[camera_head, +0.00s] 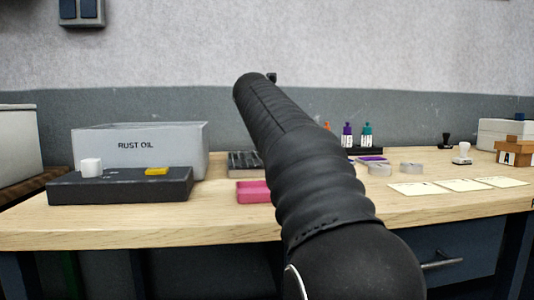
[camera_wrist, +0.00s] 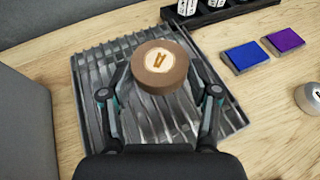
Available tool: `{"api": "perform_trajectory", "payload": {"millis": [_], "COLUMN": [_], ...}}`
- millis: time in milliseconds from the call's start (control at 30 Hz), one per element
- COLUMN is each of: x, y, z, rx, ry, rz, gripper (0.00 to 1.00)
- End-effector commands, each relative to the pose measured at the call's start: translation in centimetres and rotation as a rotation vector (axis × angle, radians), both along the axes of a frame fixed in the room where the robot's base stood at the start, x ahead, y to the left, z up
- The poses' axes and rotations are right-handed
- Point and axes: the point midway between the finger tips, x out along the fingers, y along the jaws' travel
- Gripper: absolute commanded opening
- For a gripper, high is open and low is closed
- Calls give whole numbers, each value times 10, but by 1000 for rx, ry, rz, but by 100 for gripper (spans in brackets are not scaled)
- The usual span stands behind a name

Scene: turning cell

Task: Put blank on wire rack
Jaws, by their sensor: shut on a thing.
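A round brown blank (camera_wrist: 157,81) with a pale top and a brown mark shows in the wrist view. My gripper (camera_wrist: 160,88) is shut on it, one finger on each side. The wire rack (camera_wrist: 92,72), a dark grey ridged panel, lies behind and below the blank in that view. Whether the blank touches the rack or hangs just above it I cannot tell. In the head view, part of the rack (camera_head: 243,160) shows to the left of my arm, which hides my gripper and the blank.
A grey RUST OIL bin (camera_head: 180,140) and a dark block (camera_head: 120,187) stand left. A pink tray (camera_head: 255,192) is in front of the rack. Blue (camera_wrist: 245,55) and purple (camera_wrist: 286,40) pads and a bottle holder (camera_wrist: 225,15) are close by. Pale cards (camera_head: 418,188) lie right.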

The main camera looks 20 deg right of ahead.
Motion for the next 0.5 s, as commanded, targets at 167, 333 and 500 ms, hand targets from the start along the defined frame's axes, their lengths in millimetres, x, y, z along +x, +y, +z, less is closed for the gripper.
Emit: {"api": "perform_trajectory", "payload": {"millis": [167, 333, 500], "x": [28, 37, 37], "y": [3, 4, 4], "z": [-18, -23, -40], "rx": [0, -1, 0], "ry": [0, 0, 1], "rz": [0, -2, -2], "gripper": [14, 14, 14]}}
